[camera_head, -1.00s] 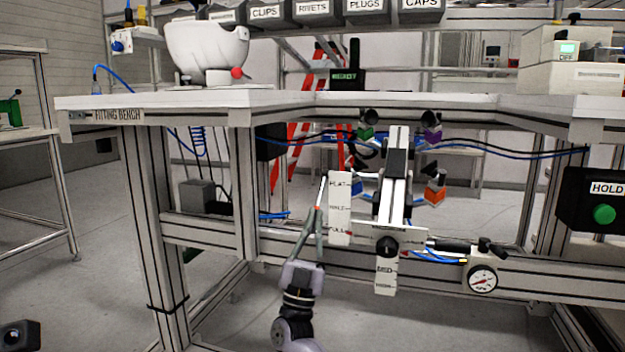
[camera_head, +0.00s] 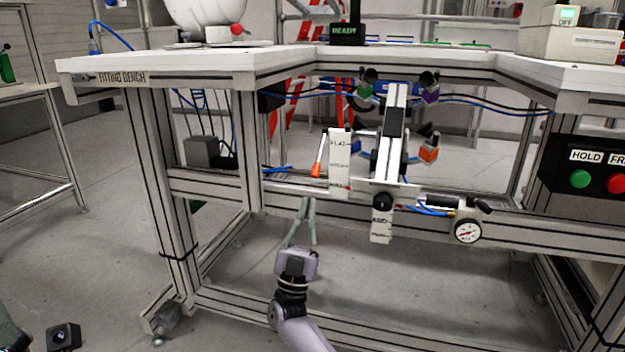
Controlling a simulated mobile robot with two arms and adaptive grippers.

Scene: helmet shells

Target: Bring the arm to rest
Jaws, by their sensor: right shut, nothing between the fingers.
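My right gripper (camera_head: 306,203) points upward in front of the bench frame, low in the middle of the head view. Its slim grey fingers are shut at the tips with nothing between them. A thin lever with an orange end (camera_head: 317,170) hangs just above the fingertips beside a white scale plate (camera_head: 340,165). A gap shows between the fingertips and the orange end.
The fitting bench (camera_head: 175,65) spans the view, with frame rails behind my gripper. A pressure gauge (camera_head: 467,231), a HOLD button (camera_head: 580,178) and a red button (camera_head: 616,183) are to the right. Open floor (camera_head: 370,285) lies below the rail.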

